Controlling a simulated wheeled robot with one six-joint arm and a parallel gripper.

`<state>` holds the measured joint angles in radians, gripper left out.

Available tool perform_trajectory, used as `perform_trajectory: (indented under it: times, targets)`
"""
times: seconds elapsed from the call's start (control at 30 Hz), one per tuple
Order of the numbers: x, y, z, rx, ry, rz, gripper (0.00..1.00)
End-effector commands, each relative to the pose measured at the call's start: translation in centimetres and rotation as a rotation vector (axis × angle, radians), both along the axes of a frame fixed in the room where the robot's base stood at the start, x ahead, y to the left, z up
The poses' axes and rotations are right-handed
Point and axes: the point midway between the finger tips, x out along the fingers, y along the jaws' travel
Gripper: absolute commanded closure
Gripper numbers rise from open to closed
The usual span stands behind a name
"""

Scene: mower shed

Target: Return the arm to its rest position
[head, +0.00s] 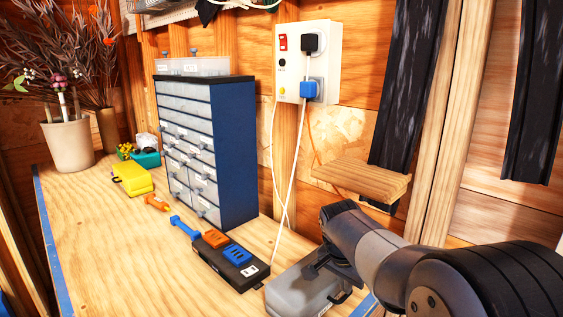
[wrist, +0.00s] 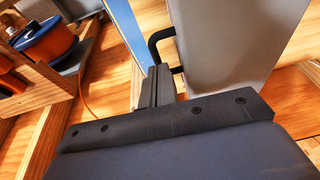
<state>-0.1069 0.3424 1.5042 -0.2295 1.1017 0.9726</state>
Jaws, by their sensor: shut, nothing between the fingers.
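My arm reaches in from the lower right of the head view. My gripper (head: 318,268) points down over a grey case (head: 290,291) at the front right of the workbench. In the wrist view my gripper (wrist: 158,82) has its fingers together with nothing between them. The grey case (wrist: 235,40) and its black handle (wrist: 155,42) show just beyond the fingertips. I cannot tell whether the fingers touch the handle.
The wooden workbench (head: 110,245) holds a power strip (head: 215,255) with orange and blue plugs, a blue drawer cabinet (head: 235,150) and a yellow box (head: 132,180). A wall socket box (head: 292,62) and wooden shelf (head: 360,180) are behind. An orange reel (wrist: 45,42) shows in the wrist view.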

Motion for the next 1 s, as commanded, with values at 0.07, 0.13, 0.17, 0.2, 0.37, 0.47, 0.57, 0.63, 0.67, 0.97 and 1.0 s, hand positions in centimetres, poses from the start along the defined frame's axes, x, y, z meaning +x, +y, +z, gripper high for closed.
perform_trajectory:
  times: [0.07, 0.13, 0.17, 0.2, 0.37, 0.47, 0.57, 0.63, 0.67, 0.97, 1.0]
  targets:
    - [-0.1, -0.1, -0.6, 0.0, 0.0, 0.0, 1.0]
    - [-0.3, -0.3, -1.2, 0.0, 0.0, -0.001, 1.0]
    - [-0.4, -0.8, -0.3, 0.0, -0.003, -0.003, 1.0]
    - [-0.4, -0.8, 0.5, 0.0, -0.002, -0.002, 1.0]
    - [-0.4, -1.5, 2.8, 0.0, -0.003, 0.001, 1.0]
    - [-0.8, -1.5, 4.4, 0.0, -0.005, 0.002, 1.0]
    - [-1.3, -1.3, 6.2, 0.001, -0.007, 0.004, 1.0]
    - [-1.8, -1.1, 7.5, 0.001, -0.005, 0.003, 1.0]
    - [-1.9, -1.1, 8.1, 0.001, -0.007, 0.004, 1.0]
    - [-3.0, -0.7, 10.8, -0.001, 0.007, 0.002, 1.0]
    - [-2.7, -0.8, 10.1, -0.001, 0.006, 0.002, 1.0]
